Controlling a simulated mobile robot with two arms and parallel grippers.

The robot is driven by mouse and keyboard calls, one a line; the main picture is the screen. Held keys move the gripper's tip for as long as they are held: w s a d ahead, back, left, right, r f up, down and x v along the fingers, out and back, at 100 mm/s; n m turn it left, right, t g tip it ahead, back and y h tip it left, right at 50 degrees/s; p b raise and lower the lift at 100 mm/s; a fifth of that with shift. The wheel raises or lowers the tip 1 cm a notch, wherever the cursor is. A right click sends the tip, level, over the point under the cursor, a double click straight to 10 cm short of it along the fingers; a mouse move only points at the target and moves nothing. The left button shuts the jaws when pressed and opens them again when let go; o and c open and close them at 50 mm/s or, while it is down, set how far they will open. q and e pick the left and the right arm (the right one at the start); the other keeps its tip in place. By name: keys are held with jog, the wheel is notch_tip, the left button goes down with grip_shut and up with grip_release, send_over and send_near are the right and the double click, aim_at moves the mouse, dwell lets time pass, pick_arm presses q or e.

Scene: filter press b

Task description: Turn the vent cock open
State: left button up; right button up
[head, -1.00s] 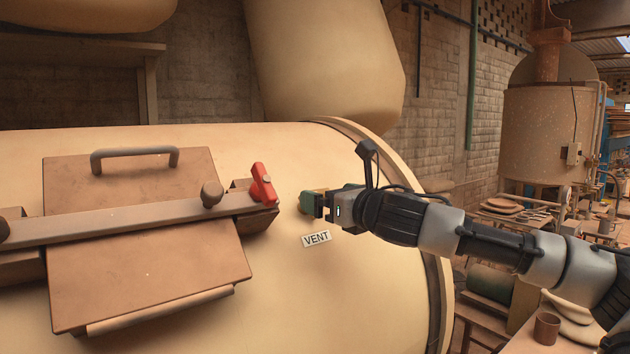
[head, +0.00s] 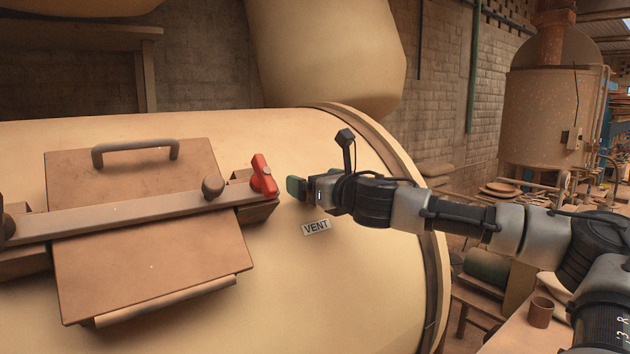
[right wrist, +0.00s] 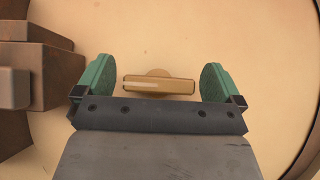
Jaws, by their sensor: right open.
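The vent cock (right wrist: 158,86) is a small tan bar handle on a round stem, lying crosswise on the cream vessel wall in the right wrist view. My right gripper (head: 298,189) is open, its two green finger pads on either side of the bar with a gap at each end. Whether the pads reach down level with the bar is hard to tell. In the head view the cock is hidden by the gripper. The VENT label (head: 316,227) is on the vessel just below the gripper. My left gripper is not in view.
Left of the gripper, a brown hatch cover (head: 140,265) lies under a clamp bar (head: 130,219) with a red lever (head: 263,175) at its right end. The bar's end bracket stands close to the gripper. The vessel's raised rim (head: 408,165) curves on the right.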

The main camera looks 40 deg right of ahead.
jog(key=shift+w, duration=0.1)
jog(key=c, duration=0.9)
